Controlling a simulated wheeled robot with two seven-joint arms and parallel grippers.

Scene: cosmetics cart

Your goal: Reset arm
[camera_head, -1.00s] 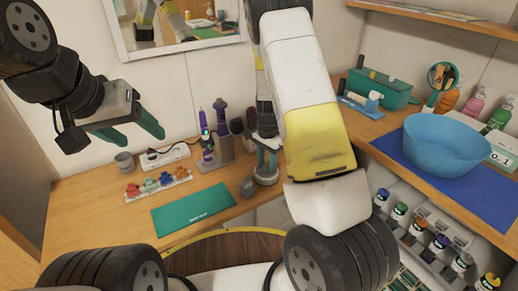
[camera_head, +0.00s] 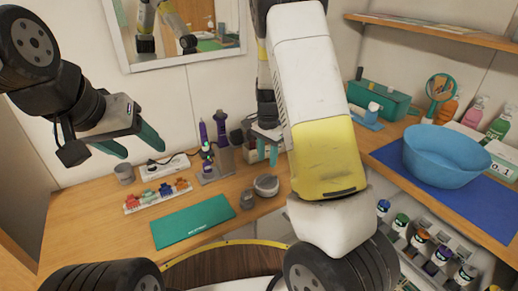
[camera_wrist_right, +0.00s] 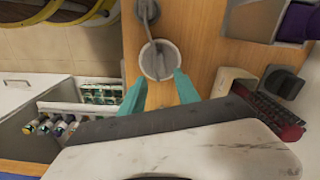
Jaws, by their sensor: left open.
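My left gripper (camera_head: 137,146) is open and empty, raised above the left part of the wooden counter. My right gripper (camera_head: 267,152) is partly hidden behind my right arm, above a grey round jar (camera_head: 266,185) on the counter. In the right wrist view my right gripper (camera_wrist_right: 160,80) has its two teal fingers spread apart with nothing held between them. The same grey jar (camera_wrist_right: 158,61) stands just beyond the fingertips. A smaller grey item (camera_head: 247,196) is beside the jar.
A teal mat (camera_head: 193,222), colored clips (camera_head: 158,193) and purple styling tools (camera_head: 213,150) are on the counter (camera_head: 85,225). A blue bowl (camera_head: 445,155) stands on the right on a blue mat (camera_head: 495,205). Bottles (camera_head: 420,238) fill the lower shelf.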

